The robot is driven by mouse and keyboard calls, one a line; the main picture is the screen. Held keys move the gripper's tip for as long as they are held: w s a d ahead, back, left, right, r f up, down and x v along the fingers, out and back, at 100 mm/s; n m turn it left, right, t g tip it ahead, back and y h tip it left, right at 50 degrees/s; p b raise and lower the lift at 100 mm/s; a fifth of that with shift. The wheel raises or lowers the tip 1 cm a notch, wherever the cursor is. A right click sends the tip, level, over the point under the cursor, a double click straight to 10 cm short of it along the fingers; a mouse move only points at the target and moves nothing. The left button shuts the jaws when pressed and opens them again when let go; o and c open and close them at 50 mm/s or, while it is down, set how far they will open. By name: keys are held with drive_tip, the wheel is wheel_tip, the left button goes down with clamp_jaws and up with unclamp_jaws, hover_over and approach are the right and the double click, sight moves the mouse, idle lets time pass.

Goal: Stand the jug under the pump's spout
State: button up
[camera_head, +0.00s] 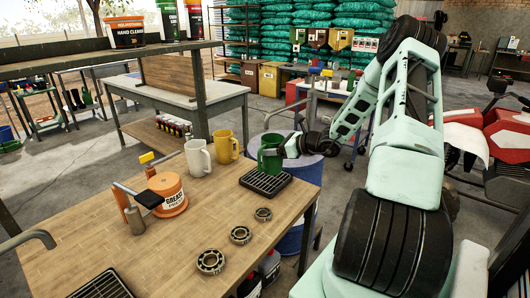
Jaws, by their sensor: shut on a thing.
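A green jug (270,153) is upright at the right end of the wooden workbench (175,240), over the back part of a black slatted drip tray (266,181). My gripper (291,146) reaches it from the right and is shut on it; the fingers are small and partly hidden. I cannot tell whether the jug's base touches the tray. A grey curved pipe (30,238), perhaps the pump's spout, enters at the left edge. A second black slatted tray (102,286) lies at the bottom left, well apart from the jug.
A white jug (198,158) and a yellow jug (227,146) stand left of the green one. An orange grease tub (168,193) and a metal-and-orange tool (130,208) stand further left. Several bearings (240,235) lie at the front right. The bench's middle is clear.

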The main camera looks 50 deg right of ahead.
drive_tip(key=shift+w+a, duration=0.2)
drive_tip(key=shift+w, duration=0.5)
drive_tip(key=shift+w+a+r, duration=0.1)
drive_tip(key=shift+w+a, duration=0.1)
drive_tip(key=shift+w, duration=0.35)
wheel_tip(320, 180, down, 3)
drive_tip(key=shift+f+p, duration=0.15)
drive_tip(key=shift+p, duration=0.55)
drive_tip(key=shift+f, duration=0.2)
drive_tip(key=shift+f, duration=0.15)
drive_tip(key=o, duration=1)
